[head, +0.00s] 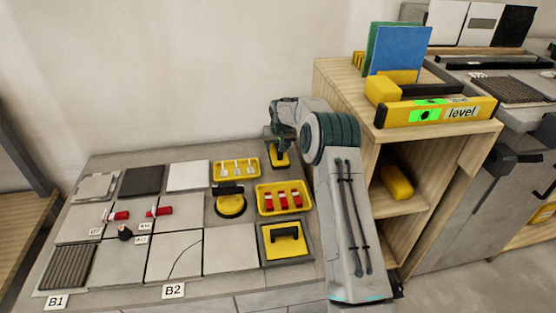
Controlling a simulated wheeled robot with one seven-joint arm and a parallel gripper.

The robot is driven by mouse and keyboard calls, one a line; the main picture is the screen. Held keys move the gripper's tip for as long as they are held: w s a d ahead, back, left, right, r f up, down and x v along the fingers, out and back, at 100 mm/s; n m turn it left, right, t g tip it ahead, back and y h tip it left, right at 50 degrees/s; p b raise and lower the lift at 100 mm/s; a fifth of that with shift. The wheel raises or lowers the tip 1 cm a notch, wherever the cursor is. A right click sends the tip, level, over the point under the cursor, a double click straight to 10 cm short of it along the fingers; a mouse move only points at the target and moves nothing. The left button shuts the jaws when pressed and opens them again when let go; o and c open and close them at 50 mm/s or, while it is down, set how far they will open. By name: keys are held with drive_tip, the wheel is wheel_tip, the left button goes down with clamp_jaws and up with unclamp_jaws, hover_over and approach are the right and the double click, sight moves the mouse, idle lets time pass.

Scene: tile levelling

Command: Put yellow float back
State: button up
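A flat yellow float (272,248) with a black handle lies on a dark grey square at the front right of the worktop. My gripper (279,147) is at the back right of the worktop, partly hidden by my own arm. A small yellow and dark thing (278,160) shows right beneath it. I cannot tell whether my gripper holds it or is only above it. The fingers are too small and dark to tell if they are open. My gripper is well apart from the flat yellow float.
Yellow trays with white pieces (236,180) and red pieces (258,206) stand near a round yellow tool (230,209). Several tiles cover the left worktop. A wooden shelf unit (347,78) at right carries a yellow level (435,112); a yellow block (396,182) sits inside it.

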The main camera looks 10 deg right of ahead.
wheel_tip(320, 180, down, 5)
drive_tip(key=shift+r+b, duration=0.15)
drive_tip(key=shift+b, duration=0.6)
drive_tip(key=o, duration=1.3)
drive_tip(key=shift+o, duration=0.2)
drive_tip(key=shift+r, duration=0.15)
